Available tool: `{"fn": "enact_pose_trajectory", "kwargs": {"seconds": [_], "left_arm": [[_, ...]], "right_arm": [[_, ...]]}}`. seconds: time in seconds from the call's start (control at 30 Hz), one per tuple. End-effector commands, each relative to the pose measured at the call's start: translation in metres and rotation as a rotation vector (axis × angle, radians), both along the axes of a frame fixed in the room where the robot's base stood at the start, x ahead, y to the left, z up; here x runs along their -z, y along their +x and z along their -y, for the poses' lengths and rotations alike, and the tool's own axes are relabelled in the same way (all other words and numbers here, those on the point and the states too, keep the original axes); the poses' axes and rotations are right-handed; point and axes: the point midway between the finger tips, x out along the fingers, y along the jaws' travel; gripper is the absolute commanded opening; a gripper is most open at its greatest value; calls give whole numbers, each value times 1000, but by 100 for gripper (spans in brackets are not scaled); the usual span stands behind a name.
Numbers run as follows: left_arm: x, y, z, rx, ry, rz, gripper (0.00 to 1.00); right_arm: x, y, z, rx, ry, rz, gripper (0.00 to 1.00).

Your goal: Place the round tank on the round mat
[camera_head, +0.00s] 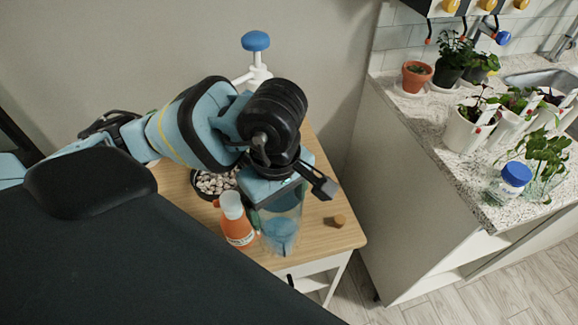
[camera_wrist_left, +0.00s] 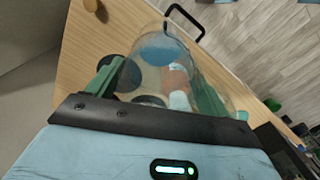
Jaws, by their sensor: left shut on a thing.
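The round tank (camera_head: 290,205) is a clear glass cylinder, held by my left gripper (camera_head: 288,187) above the small wooden table. In the left wrist view the gripper's green-padded fingers (camera_wrist_left: 157,90) stand on either side of the tank (camera_wrist_left: 198,62). The blue round mat (camera_head: 280,236) shows through the glass in the head view, and as a blue disc (camera_wrist_left: 158,48) in the wrist view. The tank's lower rim is hard to make out, so I cannot tell whether it touches the mat. My right gripper is not in view.
An orange bottle with a white cap (camera_head: 238,228) stands close left of the tank. A bowl of pebbles (camera_head: 215,184) is behind it. A cork (camera_head: 339,221) lies to the right. A blue-topped white object (camera_head: 256,42) is behind. A counter with plants (camera_head: 468,125) stands at right.

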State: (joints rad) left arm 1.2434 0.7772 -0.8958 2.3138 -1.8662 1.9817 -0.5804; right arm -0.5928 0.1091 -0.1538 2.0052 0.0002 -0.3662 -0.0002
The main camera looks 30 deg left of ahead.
Motion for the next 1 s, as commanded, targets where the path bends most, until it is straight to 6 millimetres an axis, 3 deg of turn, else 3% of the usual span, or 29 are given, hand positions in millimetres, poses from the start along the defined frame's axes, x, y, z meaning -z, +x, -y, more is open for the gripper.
{"fn": "enact_pose_trajectory", "kwargs": {"seconds": [0.33,0.8,1.0], "left_arm": [[0,11,-8,-6,2,1,34],[9,94,-71,-5,-1,2,34],[13,117,-88,-1,-1,2,34]], "right_arm": [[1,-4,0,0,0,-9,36],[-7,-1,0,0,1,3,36],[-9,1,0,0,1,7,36]]}}
